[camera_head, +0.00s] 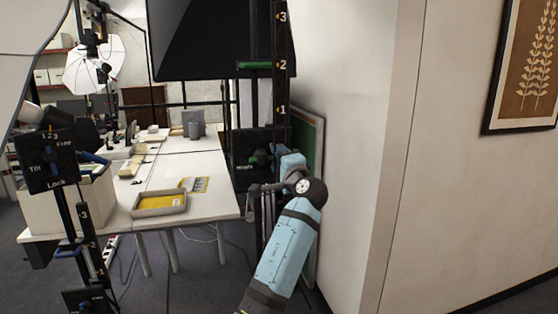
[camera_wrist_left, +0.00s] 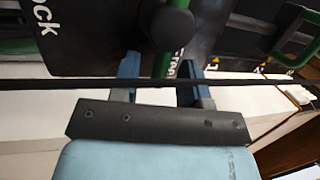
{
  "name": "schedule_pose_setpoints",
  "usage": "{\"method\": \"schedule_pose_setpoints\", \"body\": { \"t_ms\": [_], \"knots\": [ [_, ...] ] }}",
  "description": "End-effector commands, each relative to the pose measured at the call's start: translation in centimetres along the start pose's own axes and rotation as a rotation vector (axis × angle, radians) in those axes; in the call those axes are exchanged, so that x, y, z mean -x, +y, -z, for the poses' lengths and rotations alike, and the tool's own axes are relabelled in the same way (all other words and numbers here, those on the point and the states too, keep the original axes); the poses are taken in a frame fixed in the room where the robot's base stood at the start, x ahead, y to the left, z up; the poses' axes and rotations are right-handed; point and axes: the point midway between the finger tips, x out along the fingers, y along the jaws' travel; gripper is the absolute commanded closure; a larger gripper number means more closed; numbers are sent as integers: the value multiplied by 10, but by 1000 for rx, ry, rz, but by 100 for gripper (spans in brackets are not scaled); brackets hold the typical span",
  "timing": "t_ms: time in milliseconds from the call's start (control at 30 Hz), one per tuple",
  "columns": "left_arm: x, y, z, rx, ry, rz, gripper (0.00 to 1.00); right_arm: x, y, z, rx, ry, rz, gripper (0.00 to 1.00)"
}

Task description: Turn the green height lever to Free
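The green lever (camera_head: 262,157) is on a black panel (camera_head: 243,147) on the dark stand, beside the wall. Its lettering is partly hidden and too small to read in full. In the left wrist view the green lever (camera_wrist_left: 163,65) ends near a round black knob (camera_wrist_left: 172,28), and the panel (camera_wrist_left: 85,30) shows the letters "ock". My left gripper (camera_head: 262,188) is just below the lever. In the left wrist view its two blue fingers (camera_wrist_left: 158,75) are apart, with the green bar seen between them; contact cannot be told. My right gripper is out of view.
A numbered column with a green marker (camera_head: 255,65) at 2 rises above the panel. Another panel with a blue lever (camera_head: 48,160) stands at left. A white table (camera_head: 215,170) holds trays. The wall (camera_head: 345,130) is close on the right. A dark rod (camera_wrist_left: 240,84) crosses the wrist view.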

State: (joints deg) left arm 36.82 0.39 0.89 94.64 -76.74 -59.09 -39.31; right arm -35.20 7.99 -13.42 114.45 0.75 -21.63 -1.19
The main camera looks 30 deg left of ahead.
Motion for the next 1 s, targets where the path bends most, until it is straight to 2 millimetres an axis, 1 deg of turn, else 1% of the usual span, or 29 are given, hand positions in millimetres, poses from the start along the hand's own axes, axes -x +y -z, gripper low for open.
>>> {"method": "schedule_pose_setpoints", "body": {
  "t_ms": [133, 233, 367, 500, 700, 833, 1000],
  "knots": [
    [3, 0, 0, 0, 0, 0, 59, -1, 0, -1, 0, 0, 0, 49],
    [13, 2, 0, -1, 1, 0, 59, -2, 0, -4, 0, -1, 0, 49],
    [38, 3, 1, 1, 3, -1, 59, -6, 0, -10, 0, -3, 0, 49],
    [72, 3, 0, 1, 3, -1, 59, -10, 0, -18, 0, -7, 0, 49],
    [112, 2, 0, 2, 1, -2, 59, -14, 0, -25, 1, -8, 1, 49],
    [129, 2, 0, 0, 1, -1, 59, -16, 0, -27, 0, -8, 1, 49],
    [138, 0, 0, 0, 0, 0, 59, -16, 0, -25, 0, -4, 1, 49]
  ]
}}
